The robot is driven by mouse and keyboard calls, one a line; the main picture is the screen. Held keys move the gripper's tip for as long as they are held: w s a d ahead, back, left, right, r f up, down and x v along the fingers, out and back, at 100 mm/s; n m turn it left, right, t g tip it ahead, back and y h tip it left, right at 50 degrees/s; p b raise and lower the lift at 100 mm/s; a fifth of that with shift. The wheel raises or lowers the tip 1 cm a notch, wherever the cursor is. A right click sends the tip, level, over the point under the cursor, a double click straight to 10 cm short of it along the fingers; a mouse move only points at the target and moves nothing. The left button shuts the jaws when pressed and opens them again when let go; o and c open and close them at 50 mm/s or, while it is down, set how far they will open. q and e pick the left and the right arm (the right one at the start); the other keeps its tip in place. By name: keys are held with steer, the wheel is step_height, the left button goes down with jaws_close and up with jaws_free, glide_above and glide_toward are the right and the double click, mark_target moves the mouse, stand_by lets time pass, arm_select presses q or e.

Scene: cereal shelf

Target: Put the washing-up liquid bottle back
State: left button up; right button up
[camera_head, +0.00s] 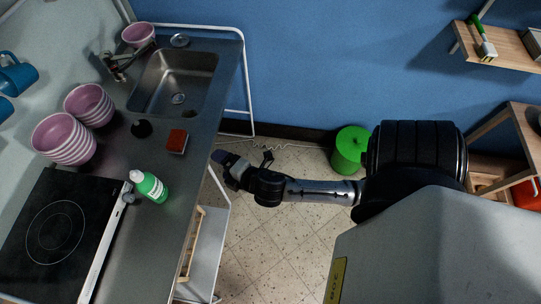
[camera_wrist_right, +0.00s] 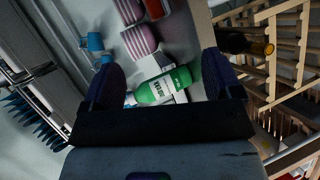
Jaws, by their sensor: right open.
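The washing-up liquid bottle (camera_head: 152,187) is green with a white cap and label. My right gripper (camera_head: 243,160) is open and empty, just off the counter's right edge, up and to the right of the bottle. In the right wrist view the bottle (camera_wrist_right: 165,86) appears between the two open dark fingers (camera_wrist_right: 163,66), beyond them and apart from them. My left gripper is not in view.
A red sponge (camera_head: 177,141) and a small dark item (camera_head: 141,128) lie near the sink (camera_head: 175,82). Stacked pink bowls (camera_head: 64,139) stand left of them. A black hob (camera_head: 55,232) fills the lower left. A green bin (camera_head: 350,149) stands on the floor, with wooden shelves (camera_head: 497,47) at right.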

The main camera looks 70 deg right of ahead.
steer(key=s+a+f+m+g+y, duration=0.2)
steer(key=s+m+g, duration=0.3)
steer(key=s, duration=0.3)
steer(key=s+a+f+m+g+y, duration=0.2)
steer(key=s+a+f+m+g, duration=0.1)
steer(key=s, duration=0.5)
steer(key=a+m+g, duration=0.1)
steer(key=m+g, duration=0.1)
steer(key=m, duration=0.1)
steer(key=shift+a+m, duration=0.4)
